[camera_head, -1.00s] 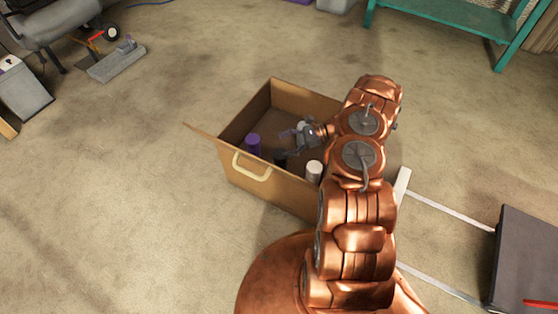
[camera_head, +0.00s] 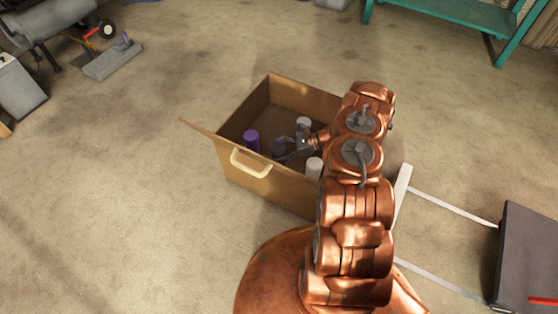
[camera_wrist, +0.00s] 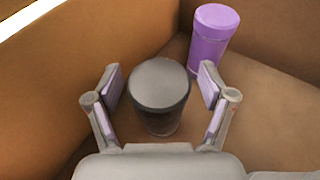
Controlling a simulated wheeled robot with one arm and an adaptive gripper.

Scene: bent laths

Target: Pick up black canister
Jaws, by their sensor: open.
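The black canister (camera_wrist: 158,95) stands in the box, between the two open fingers of my gripper (camera_wrist: 160,92) in the wrist view. It looks dark with a grey top, and a gap shows between it and each finger. In the head view my gripper (camera_head: 290,148) is low inside the cardboard box (camera_head: 260,185), and the canister (camera_head: 279,147) is a small dark shape at its fingertips, partly hidden by them.
A purple canister (camera_head: 251,140) stands close by in the box, behind the right finger in the wrist view (camera_wrist: 212,38). Two white canisters (camera_head: 303,123) (camera_head: 314,167) stand near my arm. The box walls are close around my gripper.

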